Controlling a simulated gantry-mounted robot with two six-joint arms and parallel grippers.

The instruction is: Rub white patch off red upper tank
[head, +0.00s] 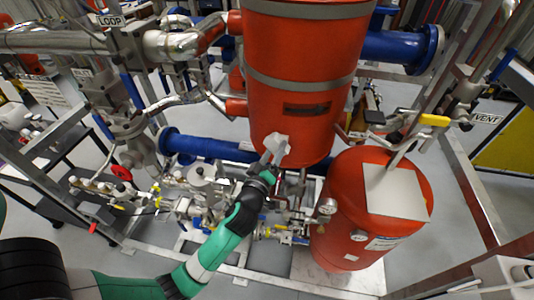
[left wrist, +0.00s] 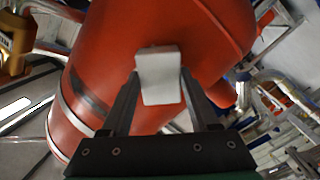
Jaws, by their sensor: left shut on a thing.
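The red upper tank (head: 290,50) stands upright at the centre of the head view, with grey bands and a dark rectangular mark. It fills much of the left wrist view (left wrist: 130,30). My left gripper (head: 273,155) is at the tank's lower front. In the left wrist view its fingers (left wrist: 158,100) are shut on a small white block (left wrist: 158,75). The block (head: 281,142) is against or very close to the tank wall; I cannot tell whether it touches. I see no separate white patch on this tank; the block and fingers hide the wall behind them. My right gripper is out of view.
A lower red tank (head: 335,235) with a pale square plate (head: 395,190) on top stands to the right. Blue pipes (head: 205,146), valves and thin lines crowd below and left of my left gripper. Metal frame posts (head: 470,185) stand at the right.

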